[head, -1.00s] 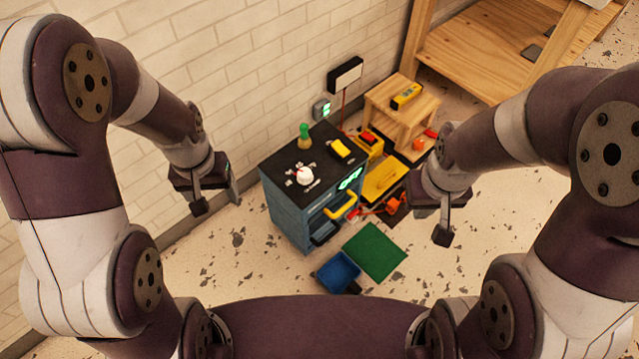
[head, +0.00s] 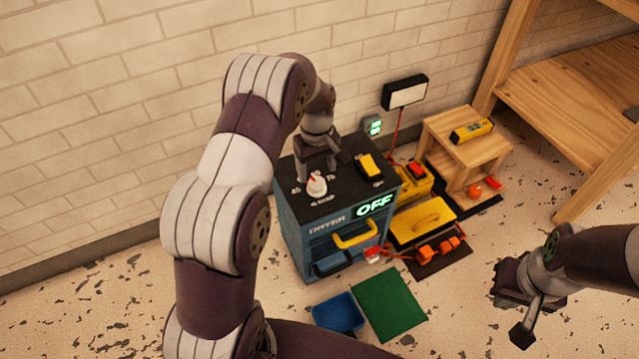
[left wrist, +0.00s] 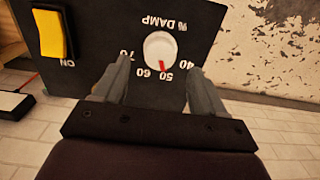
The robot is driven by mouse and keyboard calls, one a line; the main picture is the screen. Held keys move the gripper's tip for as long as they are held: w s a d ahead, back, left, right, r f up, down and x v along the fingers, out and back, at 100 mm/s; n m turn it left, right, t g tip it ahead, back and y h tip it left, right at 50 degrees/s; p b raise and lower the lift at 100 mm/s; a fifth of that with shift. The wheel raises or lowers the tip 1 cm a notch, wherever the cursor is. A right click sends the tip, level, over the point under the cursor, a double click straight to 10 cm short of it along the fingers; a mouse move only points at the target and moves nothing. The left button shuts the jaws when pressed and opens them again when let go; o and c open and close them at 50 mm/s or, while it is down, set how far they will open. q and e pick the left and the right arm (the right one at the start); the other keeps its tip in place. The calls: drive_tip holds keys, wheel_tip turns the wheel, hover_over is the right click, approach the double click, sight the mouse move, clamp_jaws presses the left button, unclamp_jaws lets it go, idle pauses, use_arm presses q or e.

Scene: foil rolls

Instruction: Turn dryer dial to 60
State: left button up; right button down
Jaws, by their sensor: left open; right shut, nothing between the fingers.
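The dryer (head: 300,228) is a blue cabinet with a black top, a "DRYER" label and a green display (head: 374,206) reading OFF. Its white dial (head: 317,187) sits on the top; in the left wrist view the dial (left wrist: 159,47) has its red mark at 50. The numbers 40, 50, 60 and 70 ring it, with "% DAMP" beyond. My left gripper (head: 318,165) is over the dryer top behind the dial. Its open fingers (left wrist: 158,76) point toward the dial, apart from it, one on each side. My right gripper (head: 515,312) is shut and empty, off to the right.
A yellow rocker switch (head: 370,166), marked ON at one end, is beside the dial; it also shows in the left wrist view (left wrist: 52,34). A wooden stool (head: 465,145) and yellow tools stand right. A blue bin (head: 338,313) and green mat (head: 390,304) lie in front.

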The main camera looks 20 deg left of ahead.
sight(317, 182)
use_arm(q)
wheel_tip(317, 182, down, 5)
drive_tip(key=shift+r+b, duration=0.2)
drive_tip(key=shift+b, duration=0.45)
use_arm(e)
wheel_tip(317, 182, down, 2)
use_arm(q)
drive_tip(key=c, duration=1.1)
drive_tip(key=shift+o, duration=0.2)
drive_tip(key=shift+r+m+p, duration=0.25)
drive_tip(key=shift+m+p, duration=0.15)
drive_tip(key=shift+p, duration=0.45)
drive_tip(key=m+p, duration=0.5)
drive_tip(key=m, duration=0.1)
drive_tip(key=shift+p, duration=0.35)
drive_tip(key=shift+f+m+p, duration=0.15)
drive_tip(key=shift+m+p, duration=0.3)
drive_tip(key=shift+m, duration=0.45)
use_arm(e)
wheel_tip(317, 182, up, 8)
drive_tip(key=shift+r, duration=0.15)
